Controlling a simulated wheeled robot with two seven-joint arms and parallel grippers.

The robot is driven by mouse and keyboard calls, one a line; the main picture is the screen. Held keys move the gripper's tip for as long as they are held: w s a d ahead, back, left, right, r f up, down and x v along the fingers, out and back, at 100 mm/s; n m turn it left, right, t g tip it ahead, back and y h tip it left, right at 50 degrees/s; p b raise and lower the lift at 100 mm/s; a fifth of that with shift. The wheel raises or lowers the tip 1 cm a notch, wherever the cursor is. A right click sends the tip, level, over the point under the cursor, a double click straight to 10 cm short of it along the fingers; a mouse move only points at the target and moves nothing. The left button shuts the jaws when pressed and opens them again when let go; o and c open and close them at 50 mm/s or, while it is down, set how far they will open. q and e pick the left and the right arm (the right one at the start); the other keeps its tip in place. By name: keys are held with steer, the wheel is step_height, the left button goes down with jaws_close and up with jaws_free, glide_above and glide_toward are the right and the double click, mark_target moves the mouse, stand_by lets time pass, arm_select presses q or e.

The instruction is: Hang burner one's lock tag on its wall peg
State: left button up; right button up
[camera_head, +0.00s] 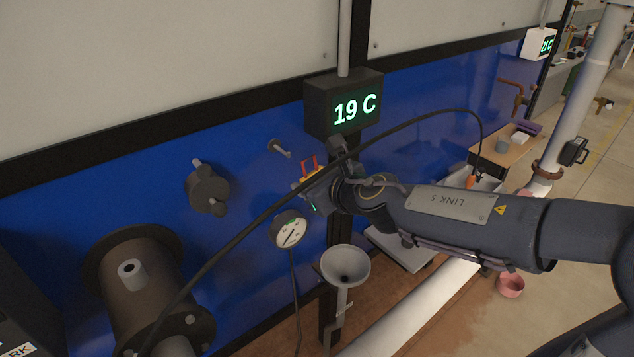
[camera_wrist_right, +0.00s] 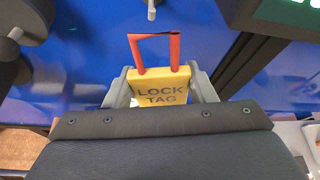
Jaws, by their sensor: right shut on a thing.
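The yellow lock tag (camera_wrist_right: 160,92) with a red shackle is between the fingers of my right gripper (camera_wrist_right: 162,88), lettering facing the wrist camera. In the head view the tag (camera_head: 309,165) shows mainly as its red shackle and a bit of yellow. My right gripper (camera_head: 312,186) is shut on it, held in front of the blue wall below the 19 C display. A metal wall peg (camera_head: 279,148) sticks out of the blue wall, left of and slightly above the tag. It also shows in the right wrist view (camera_wrist_right: 151,9), above the shackle and apart from it. My left gripper is out of view.
A dark valve-like fitting (camera_head: 207,188) is on the wall left of the peg. A round gauge (camera_head: 289,231) and a funnel (camera_head: 345,265) stand below the gripper. A black cable (camera_head: 240,224) crosses in front of the wall. A dark flanged cylinder (camera_head: 133,285) is at lower left.

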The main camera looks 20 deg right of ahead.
mark_target(282, 166)
steer(key=shift+w+a+f+p, duration=0.1)
steer(key=shift+w+a+p, duration=0.35)
steer(key=shift+w, duration=0.65)
steer(key=shift+w+a+f+p, duration=0.1)
steer(key=shift+w+a+p, duration=0.35)
steer(key=shift+w, duration=0.65)
steer(key=shift+w+a+f+p, duration=0.1)
steer(key=shift+w+a+p, duration=0.3)
steer(key=shift+w, duration=0.7)
steer(key=shift+w+a+f, duration=0.1)
steer(key=shift+w+a, duration=0.05)
steer(key=shift+w, duration=0.1)
steer(key=shift+w+a+f+b, duration=0.2)
steer(key=shift+w+f+b, duration=0.35)
steer(key=shift+b, duration=0.1)
steer(key=o, duration=1.1)
steer(key=shift+c, duration=0.2)
